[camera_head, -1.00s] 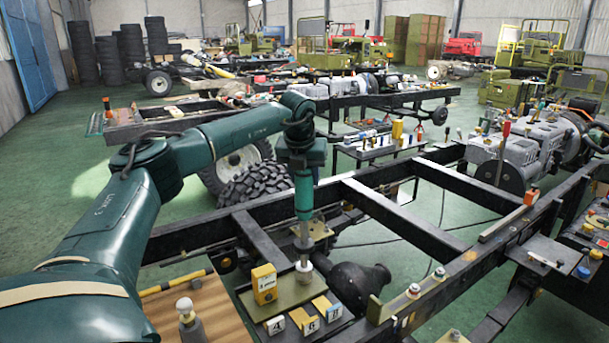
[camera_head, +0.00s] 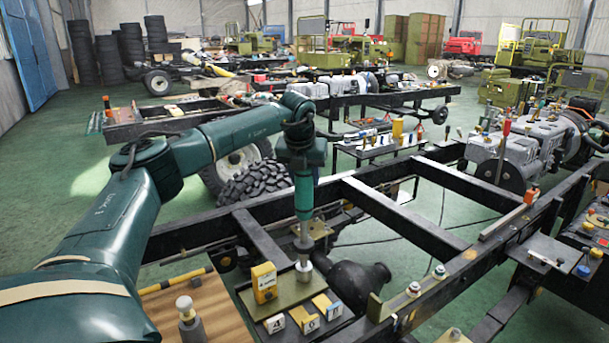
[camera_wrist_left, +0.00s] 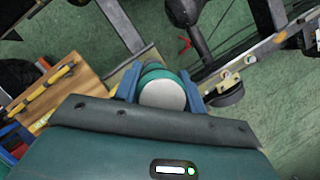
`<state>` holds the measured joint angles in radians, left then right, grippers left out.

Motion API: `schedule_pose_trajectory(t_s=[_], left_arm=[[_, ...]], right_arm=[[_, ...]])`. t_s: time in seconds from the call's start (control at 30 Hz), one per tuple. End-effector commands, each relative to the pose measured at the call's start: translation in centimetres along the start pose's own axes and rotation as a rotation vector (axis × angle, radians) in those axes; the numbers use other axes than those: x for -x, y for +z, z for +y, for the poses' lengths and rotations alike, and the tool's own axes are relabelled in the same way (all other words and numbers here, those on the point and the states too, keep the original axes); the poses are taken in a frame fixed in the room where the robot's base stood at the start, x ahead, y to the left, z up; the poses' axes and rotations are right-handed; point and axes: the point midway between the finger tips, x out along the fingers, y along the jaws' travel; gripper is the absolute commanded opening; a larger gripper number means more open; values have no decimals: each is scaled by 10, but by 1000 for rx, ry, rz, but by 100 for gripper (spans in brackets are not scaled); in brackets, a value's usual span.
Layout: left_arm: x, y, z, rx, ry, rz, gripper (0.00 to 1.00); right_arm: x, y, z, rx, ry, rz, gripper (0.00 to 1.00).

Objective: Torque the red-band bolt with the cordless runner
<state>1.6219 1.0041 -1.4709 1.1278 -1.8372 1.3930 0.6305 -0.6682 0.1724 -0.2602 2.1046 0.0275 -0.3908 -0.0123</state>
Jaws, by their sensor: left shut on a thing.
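My left gripper (camera_head: 302,160) is shut on the cordless runner (camera_head: 304,196), a teal upright body with a grey shaft and a pale socket at its lower end. The socket end is over the olive tray (camera_head: 290,292); I cannot tell whether it touches. In the left wrist view the blue fingers (camera_wrist_left: 160,88) flank the runner's round white end (camera_wrist_left: 162,96). A bolt (camera_head: 413,290) with what looks like a reddish band stands on the chassis rail at right. A second bolt (camera_head: 439,271) stands beyond it with a bluish band. My right gripper is not in view.
Cards numbered 4 (camera_head: 275,324), 6 and 8 line the tray's front, with a yellow box (camera_head: 264,282) at its left. A dark round housing (camera_head: 360,283) lies between tray and bolts. Black chassis rails (camera_head: 400,215) cross the middle. A wooden board (camera_head: 215,312) is at lower left.

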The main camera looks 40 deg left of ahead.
Motion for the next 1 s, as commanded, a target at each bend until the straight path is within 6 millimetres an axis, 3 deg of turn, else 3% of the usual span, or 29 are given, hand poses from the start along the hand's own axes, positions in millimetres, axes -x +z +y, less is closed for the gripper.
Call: schedule_pose_trajectory(t_s=[1.0], left_arm=[[-8,-3,-1,1,-2,-2,0]], right_arm=[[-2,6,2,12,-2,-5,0]])
